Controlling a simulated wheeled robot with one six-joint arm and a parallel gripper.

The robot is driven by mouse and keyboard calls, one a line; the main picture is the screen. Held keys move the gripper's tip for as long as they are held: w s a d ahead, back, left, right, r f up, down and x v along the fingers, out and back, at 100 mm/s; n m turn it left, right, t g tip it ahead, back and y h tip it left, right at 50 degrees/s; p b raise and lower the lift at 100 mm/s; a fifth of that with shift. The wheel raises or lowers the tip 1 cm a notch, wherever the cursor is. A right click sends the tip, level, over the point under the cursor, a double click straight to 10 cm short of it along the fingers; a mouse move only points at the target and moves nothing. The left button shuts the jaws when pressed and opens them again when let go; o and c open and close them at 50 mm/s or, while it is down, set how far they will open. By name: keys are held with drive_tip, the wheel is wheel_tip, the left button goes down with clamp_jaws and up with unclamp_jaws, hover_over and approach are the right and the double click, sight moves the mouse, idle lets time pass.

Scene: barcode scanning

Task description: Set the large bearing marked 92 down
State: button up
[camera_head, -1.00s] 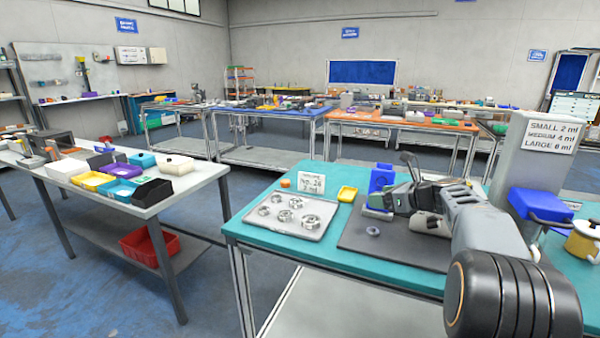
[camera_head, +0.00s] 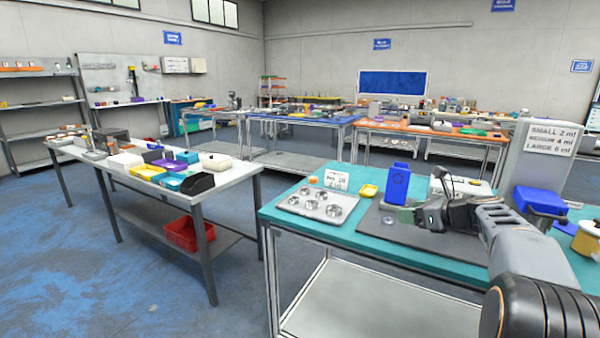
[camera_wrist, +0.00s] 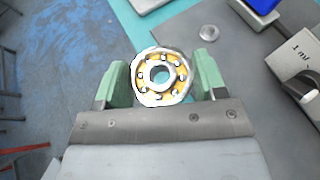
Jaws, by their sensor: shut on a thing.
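A metal ball bearing with a yellow-orange cage (camera_wrist: 178,90) shows in the wrist view between the green fingers of my gripper (camera_wrist: 161,84). My gripper is shut on it. I cannot read a number on it. In the head view my gripper (camera_head: 406,215) is over the dark mat (camera_head: 372,231) on the teal-topped table, in front of the blue holder (camera_head: 397,184).
A grey tray (camera_head: 291,211) with several bearings stands left of the mat, with a sign (camera_head: 336,180) behind it and a yellow dish (camera_head: 368,190) beside it. A white table (camera_head: 225,179) with bins stands further left. Blue floor lies between the tables.

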drive_tip(key=shift+s+d+r, duration=0.15)
drive_tip(key=shift+s+r, duration=0.05)
drive_tip(key=shift+s, duration=0.05)
drive_tip(key=s+a+f, duration=0.4)
drive_tip(key=f, duration=0.5)
drive_tip(key=s+a+f+m+h, duration=0.1)
drive_tip(key=s+a+f, duration=0.2)
drive_tip(key=a+f, duration=0.35)
drive_tip(key=s+a+f, duration=0.3)
drive_tip(key=s+f, duration=0.1)
drive_tip(key=f, duration=0.6)
wheel_tip(320, 180, up, 7)
drive_tip(key=n+g+y+p, duration=0.3)
drive_tip(key=n+y+p, duration=0.1)
drive_tip(key=p, duration=0.9)
drive_tip(key=shift+f+n, duration=0.2)
drive_tip(key=shift+n, duration=0.2)
drive_tip(key=shift+d, duration=0.1)
drive_tip(key=shift+w, duration=0.1)
